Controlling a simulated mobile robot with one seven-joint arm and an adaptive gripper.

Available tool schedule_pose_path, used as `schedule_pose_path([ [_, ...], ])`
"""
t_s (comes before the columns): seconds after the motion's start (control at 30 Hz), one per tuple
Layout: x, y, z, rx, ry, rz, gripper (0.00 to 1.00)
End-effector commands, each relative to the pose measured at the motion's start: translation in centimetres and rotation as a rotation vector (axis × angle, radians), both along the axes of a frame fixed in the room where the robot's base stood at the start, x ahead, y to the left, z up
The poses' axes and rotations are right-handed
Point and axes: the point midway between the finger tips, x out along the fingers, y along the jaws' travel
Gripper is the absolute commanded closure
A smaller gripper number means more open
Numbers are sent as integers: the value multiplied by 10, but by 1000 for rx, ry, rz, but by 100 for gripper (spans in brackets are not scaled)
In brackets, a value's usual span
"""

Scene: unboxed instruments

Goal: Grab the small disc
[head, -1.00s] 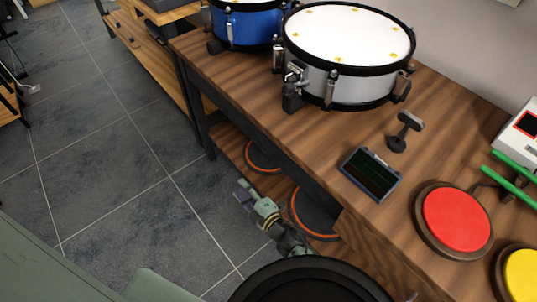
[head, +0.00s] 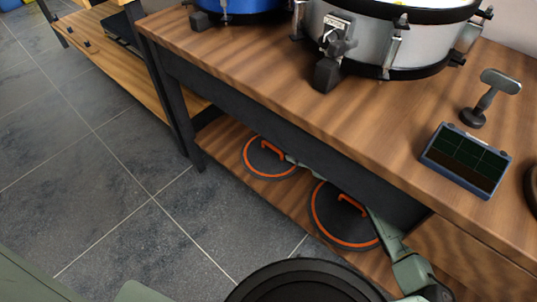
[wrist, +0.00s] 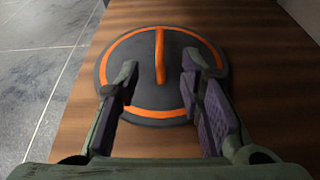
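Two dark discs with orange rims and orange handles lie flat on the shelf under the table. The far disc (head: 262,163) looks smaller in the head view than the near disc (head: 335,222). My gripper reaches in under the tabletop, its end (head: 291,159) at the right edge of the far disc, mostly hidden by the table. In the wrist view my gripper (wrist: 158,68) is open and empty, its fingers on either side of a disc (wrist: 140,75) and its raised orange handle (wrist: 160,55). The fingers do not touch the handle.
The tabletop (head: 250,75) overhangs the lower shelf (head: 225,150). A black table leg (head: 178,115) stands left of the discs. On top are a white drum (head: 375,45), a blue drum (head: 245,5), a small screen device (head: 465,160) and a small stand (head: 488,95).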

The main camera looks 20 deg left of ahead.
Motion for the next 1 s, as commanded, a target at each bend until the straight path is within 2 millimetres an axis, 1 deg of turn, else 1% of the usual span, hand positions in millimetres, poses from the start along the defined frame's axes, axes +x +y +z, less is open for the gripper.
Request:
schedule_pose_path([
  [0.07,4,1,-2,-16,-22,10,65],
  [0.37,17,40,-18,-16,-24,13,65],
  [0.57,22,52,-24,-16,-24,10,65],
  [0.8,29,83,-41,-15,-23,10,65],
  [0.9,32,90,-44,-16,-23,10,65],
  [1.0,33,91,-45,-16,-23,7,65],
])
